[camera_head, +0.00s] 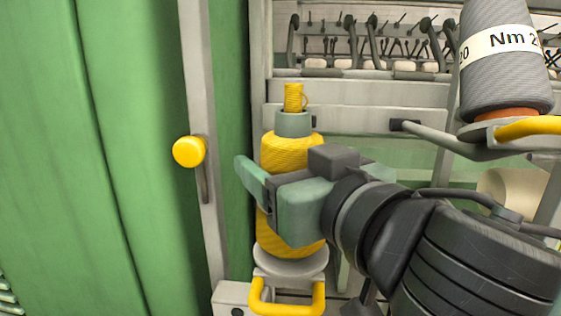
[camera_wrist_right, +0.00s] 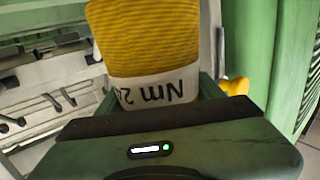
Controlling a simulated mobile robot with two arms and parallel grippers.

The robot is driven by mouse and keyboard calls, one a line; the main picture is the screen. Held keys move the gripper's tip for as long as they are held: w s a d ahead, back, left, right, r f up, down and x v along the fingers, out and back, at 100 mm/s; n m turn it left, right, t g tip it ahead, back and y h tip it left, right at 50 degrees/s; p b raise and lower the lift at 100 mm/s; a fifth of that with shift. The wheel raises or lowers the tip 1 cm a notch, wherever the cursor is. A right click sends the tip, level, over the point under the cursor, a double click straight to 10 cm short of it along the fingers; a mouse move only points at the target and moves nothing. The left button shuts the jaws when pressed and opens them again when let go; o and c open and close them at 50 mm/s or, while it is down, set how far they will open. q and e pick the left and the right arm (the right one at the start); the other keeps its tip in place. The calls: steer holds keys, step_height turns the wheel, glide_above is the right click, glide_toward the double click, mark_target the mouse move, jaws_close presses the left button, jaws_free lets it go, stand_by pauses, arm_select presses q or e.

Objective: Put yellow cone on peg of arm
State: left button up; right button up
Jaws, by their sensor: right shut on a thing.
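The yellow cone (camera_head: 291,151) stands upright in the head view, with a grey-green collar at its top and a short yellow piece sticking up from it. My right gripper (camera_head: 262,190) comes in from the right and is shut around its middle, hiding part of it. In the right wrist view the cone (camera_wrist_right: 145,38) shows a white band marked "Nm". Its lower end is right above a grey round disc (camera_head: 291,262) on an arm with a yellow handle (camera_head: 288,305). I cannot tell whether they touch. The peg is not clearly visible. My left gripper is not in view.
A grey cone (camera_head: 505,65) stands on another arm with a yellow handle at upper right. A grey post (camera_head: 205,90) with a yellow knob (camera_head: 189,151) is left of the yellow cone. Green panels (camera_head: 110,120) fill the left. Machine rails and hooks lie behind.

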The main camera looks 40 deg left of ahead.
steer(key=o, duration=2)
steer(key=shift+d, duration=0.1)
steer(key=shift+s+d+f, duration=0.1)
steer(key=shift+s+d, duration=0.1)
steer(key=shift+d, duration=0.1)
steer(key=b+v, duration=0.2)
steer(key=v, duration=0.5)
